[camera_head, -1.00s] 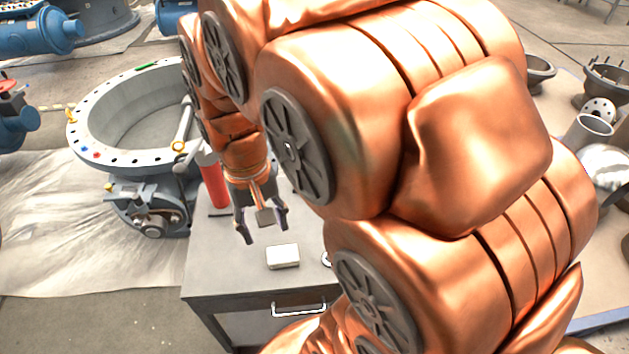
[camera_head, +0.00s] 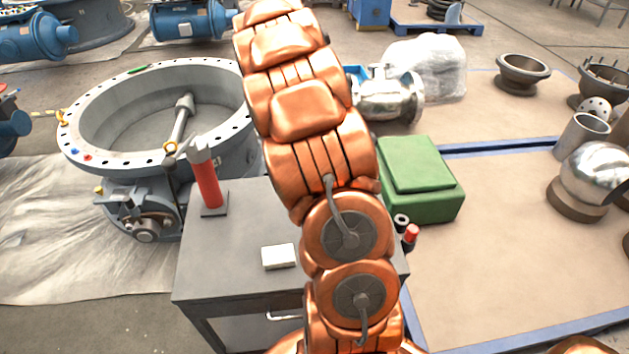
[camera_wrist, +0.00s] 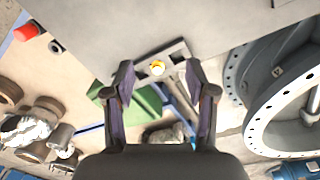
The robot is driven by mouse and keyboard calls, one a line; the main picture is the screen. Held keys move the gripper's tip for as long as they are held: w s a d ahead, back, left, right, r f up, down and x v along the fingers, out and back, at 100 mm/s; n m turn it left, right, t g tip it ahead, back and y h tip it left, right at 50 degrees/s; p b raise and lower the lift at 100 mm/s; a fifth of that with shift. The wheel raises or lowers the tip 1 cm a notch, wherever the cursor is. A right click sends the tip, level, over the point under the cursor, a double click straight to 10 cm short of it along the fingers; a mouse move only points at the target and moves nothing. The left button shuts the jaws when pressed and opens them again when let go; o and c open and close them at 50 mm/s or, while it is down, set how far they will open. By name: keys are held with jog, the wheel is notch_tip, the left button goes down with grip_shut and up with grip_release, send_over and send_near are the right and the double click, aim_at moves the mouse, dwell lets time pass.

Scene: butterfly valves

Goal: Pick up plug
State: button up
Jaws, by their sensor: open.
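My gripper (camera_wrist: 160,82) is open and empty in the wrist view, its two dark fingers apart. A small round gold piece (camera_wrist: 157,68), which may be the plug, shows between the fingertips. It sits in a dark flat holder (camera_wrist: 178,53) at the edge of the grey cabinet top (camera_wrist: 110,25). I cannot tell how far the fingertips are from it. In the head view my copper arm hides the gripper and the gold piece. The same cabinet top (camera_head: 235,235) shows there.
On the cabinet stand a red cylinder with a grey head (camera_head: 207,180) and a white block (camera_head: 279,256). The large flanged valve ring (camera_head: 85,95) is at left. A green box (camera_head: 420,180) is right of the arm. The cabinet's front left top is clear.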

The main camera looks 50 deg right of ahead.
jog(key=w+d+f+m, duration=0.1)
jog(key=d+f, duration=0.2)
jog(key=w+d+f+m+b, duration=0.1)
jog(key=d+f, duration=0.2)
jog(key=d, duration=0.1)
jog(key=w+d+f+m, duration=0.1)
jog(key=d+f, duration=0.2)
jog(key=d, duration=0.1)
jog(key=shift+d+f+t+b, duration=0.2)
jog(key=shift+f+t+b, duration=0.1)
jog(key=shift+f, duration=0.05)
jog(key=shift+s+d+f, duration=0.1)
jog(key=shift+d+f, duration=0.05)
jog(key=shift+f, duration=1.15)
jog(key=shift+s+d+f+p, duration=0.15)
jog(key=shift+f+p, duration=0.1)
jog(key=shift+f, duration=0.65)
jog(key=shift+s+a+f+p, duration=0.1)
jog(key=shift+f+p, duration=0.2)
jog(key=shift+f, duration=0.65)
jog(key=shift+s+d+f+p, duration=0.15)
jog(key=shift+f+p, duration=0.1)
jog(key=shift+f, duration=0.65)
jog(key=c, duration=0.9)
jog(key=shift+r, duration=0.15)
